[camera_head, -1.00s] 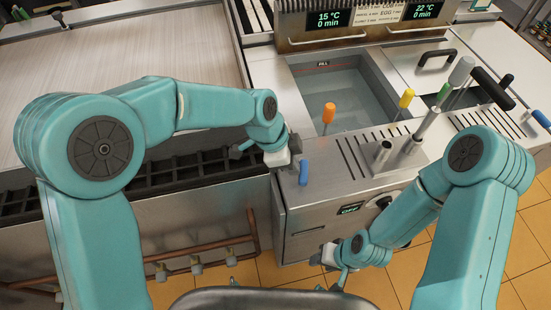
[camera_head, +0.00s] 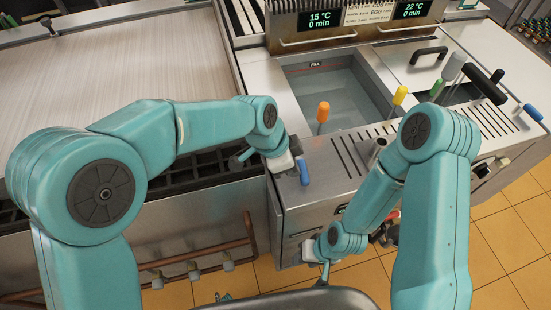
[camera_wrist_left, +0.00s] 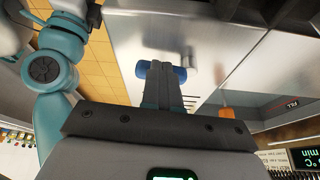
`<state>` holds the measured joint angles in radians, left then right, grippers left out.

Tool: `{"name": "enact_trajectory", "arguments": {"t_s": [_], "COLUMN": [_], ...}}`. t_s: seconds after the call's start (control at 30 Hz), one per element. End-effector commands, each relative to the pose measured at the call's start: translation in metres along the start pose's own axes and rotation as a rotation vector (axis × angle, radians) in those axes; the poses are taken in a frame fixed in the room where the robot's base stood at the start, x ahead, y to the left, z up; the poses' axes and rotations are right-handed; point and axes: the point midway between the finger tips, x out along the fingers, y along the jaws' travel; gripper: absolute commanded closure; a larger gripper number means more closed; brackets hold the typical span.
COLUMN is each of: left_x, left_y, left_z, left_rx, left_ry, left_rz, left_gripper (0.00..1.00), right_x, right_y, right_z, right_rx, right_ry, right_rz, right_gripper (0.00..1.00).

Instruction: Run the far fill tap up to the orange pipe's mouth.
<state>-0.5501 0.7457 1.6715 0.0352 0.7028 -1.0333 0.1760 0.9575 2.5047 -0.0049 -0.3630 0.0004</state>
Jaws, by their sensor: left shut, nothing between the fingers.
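My left gripper (camera_head: 297,150) is at the near left corner of the steel counter, close beside a blue handle (camera_head: 304,173). In the left wrist view its fingers (camera_wrist_left: 168,75) are shut and empty, with the blue handle (camera_wrist_left: 142,70) just beyond the tips. I cannot tell which part is the far fill tap or the orange pipe's mouth. My right gripper (camera_head: 312,252) hangs low in front of the cabinet; its jaws are unclear.
A yellow handle (camera_head: 400,94) and a green handle (camera_head: 437,89) stand right of the basin. A slatted vent (camera_head: 350,150) lies in front. A large flat plate (camera_head: 120,75) fills the left. Copper pipes (camera_head: 200,255) run low along the cabinet.

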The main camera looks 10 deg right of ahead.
Motion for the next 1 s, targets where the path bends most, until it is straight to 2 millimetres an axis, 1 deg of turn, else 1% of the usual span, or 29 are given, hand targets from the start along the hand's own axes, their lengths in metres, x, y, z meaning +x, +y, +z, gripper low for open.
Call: {"name": "enact_trajectory", "arguments": {"t_s": [0.4,1.0], "left_x": [0.0046,0.0040], "left_y": [0.0039,0.0040], "left_z": [-0.0082,-0.0081], "left_rx": [0.015,0.014], "left_ry": [-0.001,-0.001], "left_rz": [0.009,0.008], "left_gripper": [1.00,1.00], "right_x": [0.0043,0.0047], "right_y": [0.0015,0.0017], "right_z": [-0.0001,-0.0001], "right_rx": [0.000,0.000], "right_ry": [0.000,0.000], "right_rz": [0.000,0.000], "right_gripper": [0.57,0.57]}}
